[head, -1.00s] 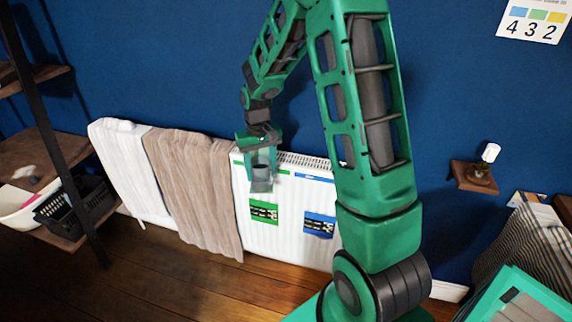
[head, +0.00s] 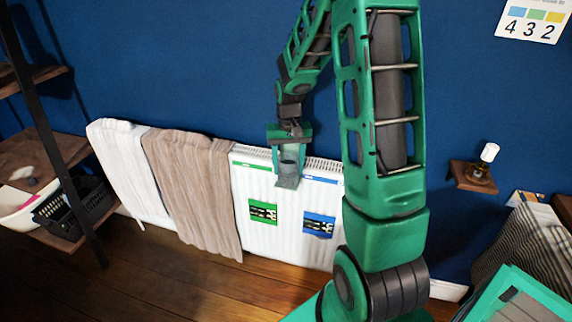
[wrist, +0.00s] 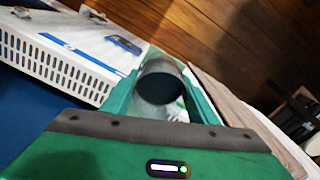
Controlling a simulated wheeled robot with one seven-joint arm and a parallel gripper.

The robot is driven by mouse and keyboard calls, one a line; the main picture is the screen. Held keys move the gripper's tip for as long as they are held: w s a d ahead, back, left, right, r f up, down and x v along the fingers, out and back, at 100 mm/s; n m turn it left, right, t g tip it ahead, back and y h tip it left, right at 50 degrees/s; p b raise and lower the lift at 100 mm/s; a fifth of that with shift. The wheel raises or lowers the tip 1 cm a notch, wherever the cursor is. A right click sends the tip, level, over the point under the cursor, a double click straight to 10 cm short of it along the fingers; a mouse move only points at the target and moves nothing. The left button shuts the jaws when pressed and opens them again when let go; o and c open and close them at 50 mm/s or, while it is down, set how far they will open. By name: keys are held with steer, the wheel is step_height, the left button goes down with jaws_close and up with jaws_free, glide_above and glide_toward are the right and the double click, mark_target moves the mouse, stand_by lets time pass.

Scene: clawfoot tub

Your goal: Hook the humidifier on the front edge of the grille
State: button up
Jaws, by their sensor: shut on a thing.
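My gripper (head: 290,148) is shut on the humidifier (head: 288,172), a grey, partly see-through container. In the head view they are at the top front of the white radiator, near the middle of its bare part. The radiator's slotted top grille (head: 325,165) runs behind and to the right. In the wrist view the humidifier (wrist: 162,84) shows its dark round opening between the green fingers of my gripper (wrist: 158,98). The grille (wrist: 58,68) lies to its left there. I cannot tell whether the humidifier touches the front edge.
A green strip (head: 250,165) and a blue strip (head: 320,180) mark the radiator's top front, with green (head: 263,213) and blue (head: 319,225) labels below. A brown towel (head: 195,190) and a white towel (head: 128,165) hang to the left. A small wall shelf (head: 473,178) stands right.

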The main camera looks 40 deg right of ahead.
steer(key=shift+f, duration=2.6)
steer(key=shift+f, duration=2.45)
steer(key=o, duration=1.6)
steer(key=shift+c, duration=0.2)
steer(key=c, duration=0.6)
steer(key=shift+r, duration=0.3)
steer(key=shift+f, duration=0.3)
